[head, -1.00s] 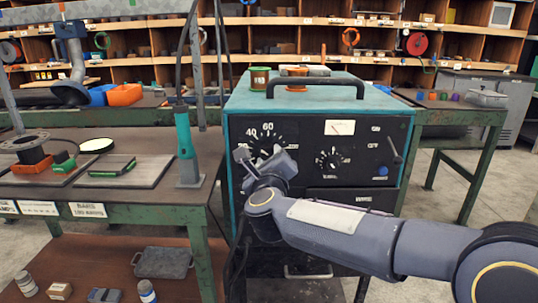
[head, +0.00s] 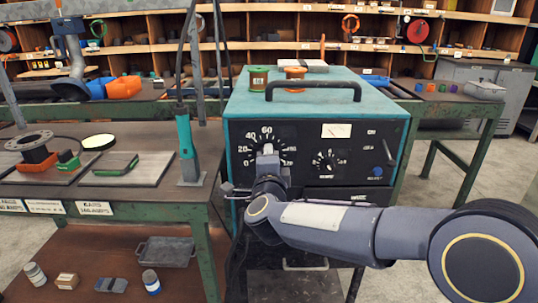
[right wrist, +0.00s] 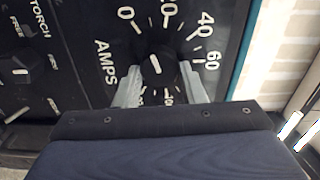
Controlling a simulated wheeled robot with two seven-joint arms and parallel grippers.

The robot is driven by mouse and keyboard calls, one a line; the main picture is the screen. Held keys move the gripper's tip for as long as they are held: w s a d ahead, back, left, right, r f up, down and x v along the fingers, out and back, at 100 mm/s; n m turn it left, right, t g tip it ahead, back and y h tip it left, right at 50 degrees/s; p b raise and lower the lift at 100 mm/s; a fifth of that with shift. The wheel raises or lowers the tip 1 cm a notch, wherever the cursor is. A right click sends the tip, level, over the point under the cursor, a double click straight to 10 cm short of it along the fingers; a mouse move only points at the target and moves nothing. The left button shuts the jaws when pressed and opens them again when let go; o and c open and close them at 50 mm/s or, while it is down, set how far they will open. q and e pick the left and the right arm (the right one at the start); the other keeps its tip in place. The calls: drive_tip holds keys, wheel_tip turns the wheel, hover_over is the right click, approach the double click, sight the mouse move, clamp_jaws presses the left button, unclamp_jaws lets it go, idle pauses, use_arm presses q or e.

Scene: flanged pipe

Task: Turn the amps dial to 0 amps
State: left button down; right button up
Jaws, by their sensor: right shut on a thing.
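The amps dial (head: 284,142) is a black knob on a black panel, with white numbers including 0, 20, 40 and 60 around it. The panel is the front of a teal welding machine (head: 240,108). In the right wrist view the dial's knob (right wrist: 160,68) carries a short white mark; I cannot tell for sure which number it points to. My right gripper (head: 268,152) is at the dial, and in the right wrist view its two grey fingers (right wrist: 160,88) are on either side of the knob, shut on it. The gripper hides the dial's lower part in the head view. My left gripper is not in view.
A smaller dial (head: 325,160) and a blue button (head: 377,171) are right of the amps dial. A black handle (head: 313,86) and two spools stand on the machine's top. A workbench (head: 120,215) with a teal torch (head: 185,138) is close on the left.

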drive_tip(key=shift+n+p, duration=0.5)
drive_tip(key=shift+n, duration=0.7)
drive_tip(key=o, duration=1)
drive_tip(key=s, duration=0.7)
drive_tip(key=shift+s, duration=0.4)
